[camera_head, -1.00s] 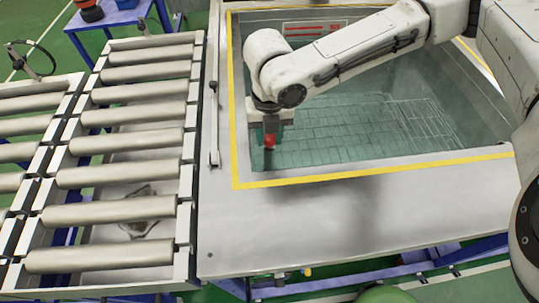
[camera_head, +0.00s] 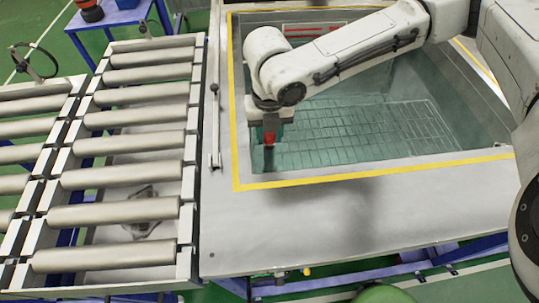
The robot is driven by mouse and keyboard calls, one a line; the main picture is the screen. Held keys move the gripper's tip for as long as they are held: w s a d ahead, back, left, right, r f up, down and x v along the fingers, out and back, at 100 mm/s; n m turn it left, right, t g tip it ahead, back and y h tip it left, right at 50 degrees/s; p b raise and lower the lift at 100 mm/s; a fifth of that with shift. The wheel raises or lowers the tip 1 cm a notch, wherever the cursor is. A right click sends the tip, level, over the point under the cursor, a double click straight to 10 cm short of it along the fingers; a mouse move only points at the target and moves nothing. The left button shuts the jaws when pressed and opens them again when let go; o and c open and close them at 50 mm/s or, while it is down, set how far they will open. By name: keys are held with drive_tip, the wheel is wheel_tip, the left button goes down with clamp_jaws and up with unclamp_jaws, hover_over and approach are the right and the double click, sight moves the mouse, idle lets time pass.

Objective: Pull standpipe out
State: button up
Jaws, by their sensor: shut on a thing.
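The standpipe shows as a red cap (camera_head: 269,138) with a dark tube (camera_head: 268,158) below it, near the left front corner of the water-filled tank (camera_head: 370,171). My gripper (camera_head: 269,129) points down over the tank and is shut on the red top of the standpipe. The standpipe looks upright. Its lower end is not clear to see, so I cannot tell whether it still sits in the drain.
A yellow line (camera_head: 234,110) edges the tank opening. A wire grid (camera_head: 360,125) lies inside the tank. A roller conveyor (camera_head: 125,177) stands to the left, with a thin metal bar (camera_head: 216,130) between. The front ledge is bare.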

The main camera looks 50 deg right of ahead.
drive_tip(key=shift+r+p, duration=1.65)
drive_tip(key=shift+r, duration=0.2)
